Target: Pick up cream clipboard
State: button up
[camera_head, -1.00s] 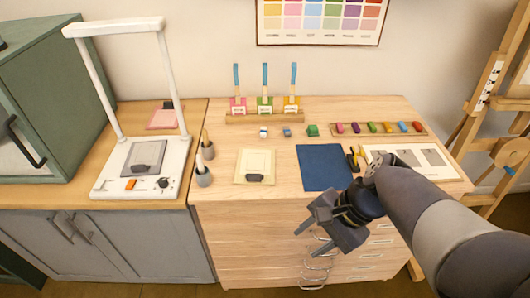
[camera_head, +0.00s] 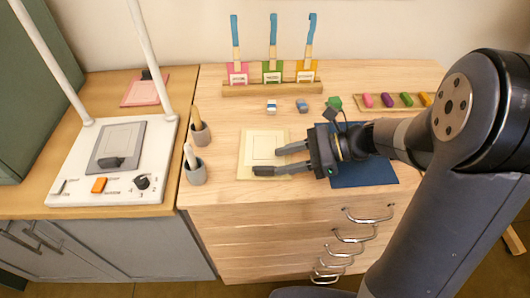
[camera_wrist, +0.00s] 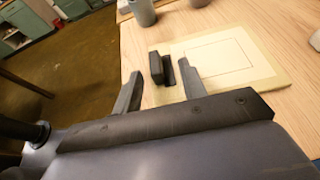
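The cream clipboard (camera_head: 256,150) lies flat on the wooden table, left of a blue mat (camera_head: 372,174). Its black clip is at the near edge; in the wrist view the clip (camera_wrist: 158,68) stands up from the cream board (camera_wrist: 250,66). My gripper (camera_head: 266,160) reaches in from the right, with its fingers over the clipboard. In the wrist view my gripper (camera_wrist: 160,85) is open, its two fingers spread on either side of the clip. I cannot tell whether the fingers touch it.
Two grey cups (camera_head: 197,152) with tools stand left of the clipboard. A white light stand (camera_head: 80,170) holds a grey clipboard (camera_head: 120,142). Small blocks (camera_head: 302,106) and a brush rack (camera_head: 272,89) are behind. The table's front edge is close.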

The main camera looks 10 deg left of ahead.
aim_at(269, 168)
jog(key=shift+s+x, duration=0.2)
jog(key=shift+x, duration=1.25)
jog(key=shift+s+x, duration=0.15)
jog(key=shift+x, duration=1.3)
jog(key=shift+d+f, duration=0.1)
jog(key=shift+c, duration=0.4)
grip_shut()
